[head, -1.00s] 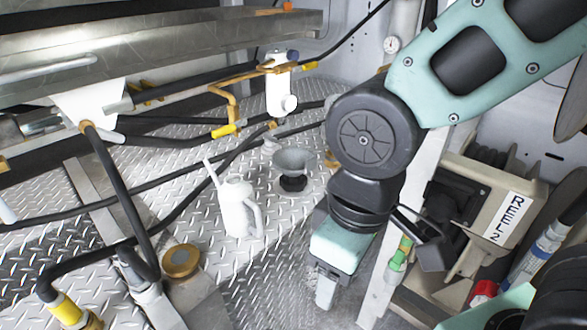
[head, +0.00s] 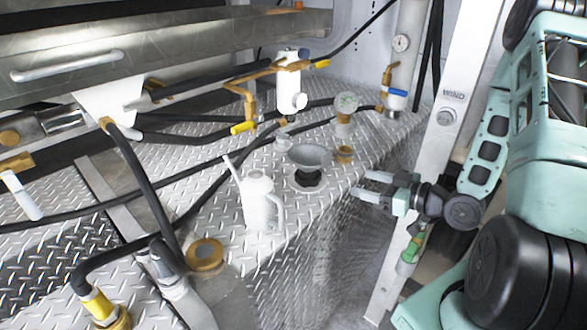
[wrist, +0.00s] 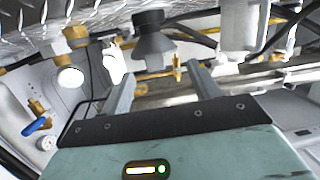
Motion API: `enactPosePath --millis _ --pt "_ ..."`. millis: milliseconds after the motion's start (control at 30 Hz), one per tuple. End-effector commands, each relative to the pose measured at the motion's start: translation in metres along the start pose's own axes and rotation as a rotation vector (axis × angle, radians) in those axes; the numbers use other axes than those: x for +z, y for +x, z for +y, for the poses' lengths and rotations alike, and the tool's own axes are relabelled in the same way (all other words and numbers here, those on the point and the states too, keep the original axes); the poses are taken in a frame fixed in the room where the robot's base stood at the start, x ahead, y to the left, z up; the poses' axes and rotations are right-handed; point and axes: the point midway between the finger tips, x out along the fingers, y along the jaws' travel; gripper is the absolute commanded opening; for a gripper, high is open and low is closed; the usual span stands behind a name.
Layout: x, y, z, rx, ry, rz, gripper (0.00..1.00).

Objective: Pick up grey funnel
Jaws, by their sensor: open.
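The grey funnel (head: 309,157) stands on the diamond-plate deck with its wide mouth up and a black lower part beneath it. My gripper (head: 368,187) is open and empty, to the right of the funnel in the head view and apart from it, with its fingers pointing left towards it. In the wrist view the funnel (wrist: 152,42) appears upside down beyond my two fingers (wrist: 160,88), roughly between them. Nothing lies between the fingers.
A white jug (head: 258,200) with a long spout stands left of the funnel. Black hoses cross the deck. A white post (head: 440,130) stands behind my gripper.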

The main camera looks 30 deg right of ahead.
Motion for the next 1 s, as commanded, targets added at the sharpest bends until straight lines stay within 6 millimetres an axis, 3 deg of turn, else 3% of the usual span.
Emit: enactPosePath --millis 100,267,500,767,1000 --pt "-0.004 -0.025 0.010 0.059 0.042 0.123 0.62" --pt "-0.007 -0.031 0.013 0.082 0.055 0.187 0.62" --pt "-0.012 0.014 0.016 0.078 0.047 0.191 0.62" --pt "-0.016 0.038 0.019 0.080 0.049 0.189 0.62" --pt "-0.031 0.076 0.023 0.080 0.056 0.187 0.62"
